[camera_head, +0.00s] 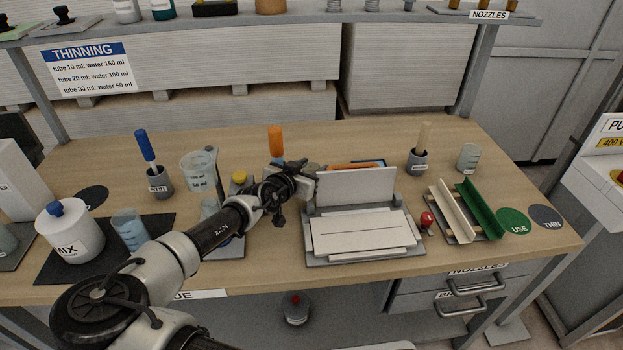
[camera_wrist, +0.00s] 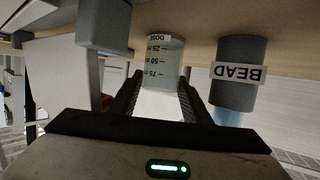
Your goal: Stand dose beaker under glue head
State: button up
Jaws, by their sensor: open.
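The dose beaker (camera_wrist: 165,66) is a clear cup with level marks, seen upside down between and beyond my fingertips in the wrist view. It appears to be the small clear beaker (camera_head: 468,157) at the back right of the table in the head view. My gripper (camera_wrist: 161,82) is open and empty, with the beaker apart from it. In the head view my gripper (camera_head: 308,168) is partly hidden behind the upright plate. A grey cup labelled BEAD (camera_wrist: 240,75) stands beside the beaker. I cannot clearly pick out the glue head.
The upright pale plate (camera_head: 355,187) of a fixture stands close to my gripper. The grey tool cup (camera_head: 418,162) stands left of the beaker. Green and cream channels (camera_head: 478,208) lie in front of it. A large beaker (camera_head: 198,165) and the MIX jar (camera_head: 68,238) are at left.

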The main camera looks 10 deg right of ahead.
jog(key=c, duration=0.8)
jog(key=shift+r, duration=0.15)
